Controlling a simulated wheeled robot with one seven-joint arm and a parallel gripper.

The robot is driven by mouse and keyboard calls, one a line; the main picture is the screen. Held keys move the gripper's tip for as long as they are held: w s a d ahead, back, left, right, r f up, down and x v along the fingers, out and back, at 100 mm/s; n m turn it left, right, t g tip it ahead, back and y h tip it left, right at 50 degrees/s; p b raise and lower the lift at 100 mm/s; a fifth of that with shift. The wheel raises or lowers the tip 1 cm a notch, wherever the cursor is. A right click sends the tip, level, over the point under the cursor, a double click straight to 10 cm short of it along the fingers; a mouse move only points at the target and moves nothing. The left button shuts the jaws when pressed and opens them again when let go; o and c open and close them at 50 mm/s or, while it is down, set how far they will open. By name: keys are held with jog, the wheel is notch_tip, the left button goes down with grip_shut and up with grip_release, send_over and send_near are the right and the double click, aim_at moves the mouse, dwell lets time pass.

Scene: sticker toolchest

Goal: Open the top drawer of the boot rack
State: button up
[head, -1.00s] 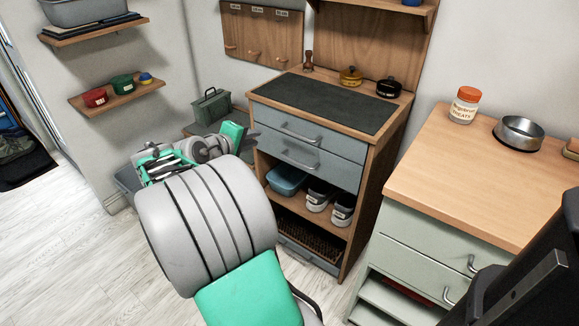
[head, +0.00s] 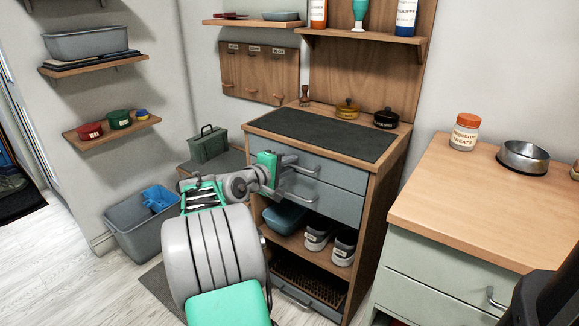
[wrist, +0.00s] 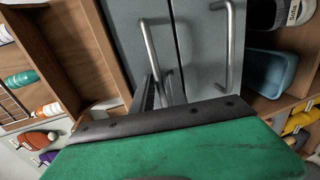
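The boot rack (head: 385,175) is a wooden cabinet with two grey-blue drawers under a dark mat. Its top drawer (head: 335,172) looks closed. The top drawer's bar handle (head: 305,170) is at the drawer's middle, partly behind my gripper (head: 285,160). In the wrist view, my gripper (wrist: 162,85) has its two dark fingers apart, close to one end of the top drawer handle (wrist: 150,45). I cannot tell whether the bar lies between the fingertips. The lower drawer handle (wrist: 231,45) runs beside it, clear of the fingers.
Shoes (head: 343,247) and a blue bin (head: 284,215) sit on the open shelf below. A light green cabinet (head: 430,265) stands at the right, a grey tub (head: 142,225) at the left.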

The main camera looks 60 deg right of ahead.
grip_shut()
dwell(1.3)
